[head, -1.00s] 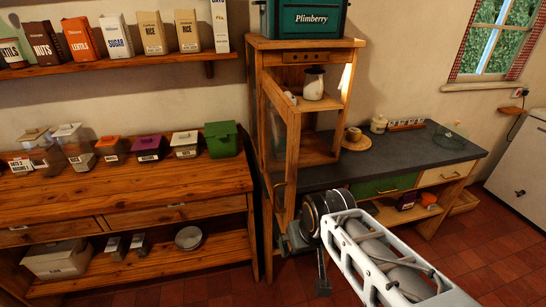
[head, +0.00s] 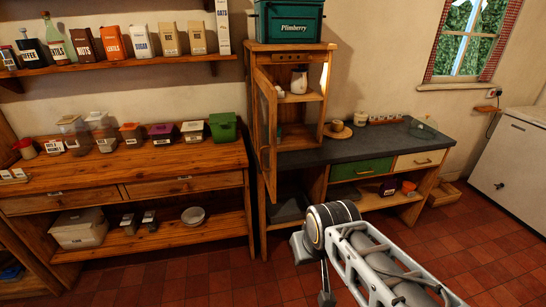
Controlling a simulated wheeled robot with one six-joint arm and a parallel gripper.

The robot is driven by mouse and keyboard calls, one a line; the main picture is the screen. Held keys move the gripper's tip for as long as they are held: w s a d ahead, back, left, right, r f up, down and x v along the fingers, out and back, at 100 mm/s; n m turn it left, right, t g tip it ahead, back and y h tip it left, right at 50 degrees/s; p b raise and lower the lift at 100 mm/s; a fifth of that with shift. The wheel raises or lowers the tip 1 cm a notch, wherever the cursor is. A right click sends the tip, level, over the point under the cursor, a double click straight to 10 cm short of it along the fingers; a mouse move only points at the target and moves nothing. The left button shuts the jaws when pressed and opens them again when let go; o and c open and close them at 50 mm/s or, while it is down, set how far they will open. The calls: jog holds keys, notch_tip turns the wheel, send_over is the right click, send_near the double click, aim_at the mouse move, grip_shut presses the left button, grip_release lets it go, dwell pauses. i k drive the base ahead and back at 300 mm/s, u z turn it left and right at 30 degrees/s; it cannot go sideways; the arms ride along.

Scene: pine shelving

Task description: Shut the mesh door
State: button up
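The mesh door (head: 266,135) is a tall, narrow pine-framed panel on the left side of the upright pine cabinet (head: 290,47). It stands open, swung out toward me and seen nearly edge-on, so the cabinet's shelves show to its right. My gripper (head: 312,270) is below and to the right of the door's lower end, in front of the floor and lower shelving. A gap shows between it and the door in this view. It holds nothing that I can see. Its fingers are small and dark, and their opening is unclear.
A white jug (head: 299,80) stands inside the cabinet, and a green Plimberry box (head: 288,22) sits on top. A dark-topped counter (head: 375,145) runs right of the cabinet. A wooden workbench (head: 120,170) stands left. The red tiled floor (head: 200,285) is clear in front.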

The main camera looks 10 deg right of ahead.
aim_at(260, 80)
jog(key=u, duration=1.25)
jog(key=i, duration=0.95)
